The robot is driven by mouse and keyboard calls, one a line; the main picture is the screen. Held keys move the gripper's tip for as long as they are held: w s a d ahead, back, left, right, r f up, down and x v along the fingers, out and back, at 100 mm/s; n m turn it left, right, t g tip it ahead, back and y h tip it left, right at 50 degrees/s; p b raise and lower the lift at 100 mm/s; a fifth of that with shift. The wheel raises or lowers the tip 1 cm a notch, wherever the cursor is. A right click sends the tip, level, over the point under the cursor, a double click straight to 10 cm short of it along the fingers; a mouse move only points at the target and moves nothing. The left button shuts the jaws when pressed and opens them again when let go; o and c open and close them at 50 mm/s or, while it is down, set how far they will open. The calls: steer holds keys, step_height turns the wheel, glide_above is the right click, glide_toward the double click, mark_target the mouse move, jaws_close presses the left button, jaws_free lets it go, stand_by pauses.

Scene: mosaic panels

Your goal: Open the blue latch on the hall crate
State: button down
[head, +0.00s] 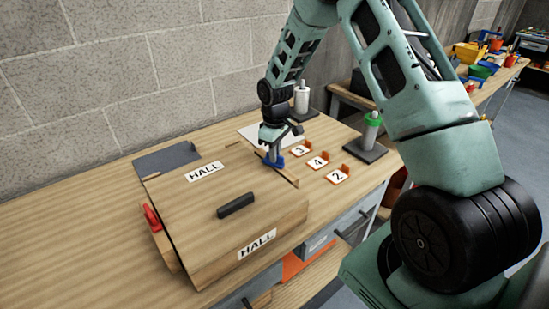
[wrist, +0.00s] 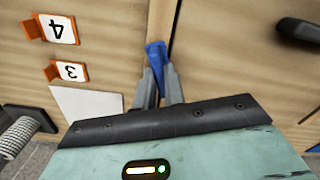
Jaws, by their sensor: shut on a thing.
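The hall crate (head: 185,225) is a wooden box with two white HALL labels and a black handle (head: 236,205) on its closed lid. The blue latch (head: 270,161) is on the crate's right side, and it also shows in the wrist view (wrist: 156,56). My gripper (head: 273,155) points down at that side, its fingers closed around the blue latch; it also shows in the wrist view (wrist: 158,85). The fingers hide part of the latch. A red latch (head: 152,218) is on the crate's left side.
Orange holders with number tags 3 (head: 300,150), 4 (head: 318,162) and 2 (head: 338,176) stand right of the crate. Behind them are a white roll on a stand (head: 301,98) and a green-topped post (head: 372,125). A dark grey panel (head: 165,160) lies behind the crate.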

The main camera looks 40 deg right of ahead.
steer(key=shift+w+d+m+b, duration=0.15)
steer(key=shift+m+b, duration=0.15)
steer(key=shift+m, duration=0.5)
steer(key=shift+s+d+m+b, duration=0.1)
steer(key=shift+m+b, duration=0.2)
steer(key=shift+m, duration=0.5)
steer(key=c, duration=1.5)
jaws_free()
step_height(320, 180, up, 18)
steer(key=b, duration=0.4)
steer(key=shift+f, duration=0.25)
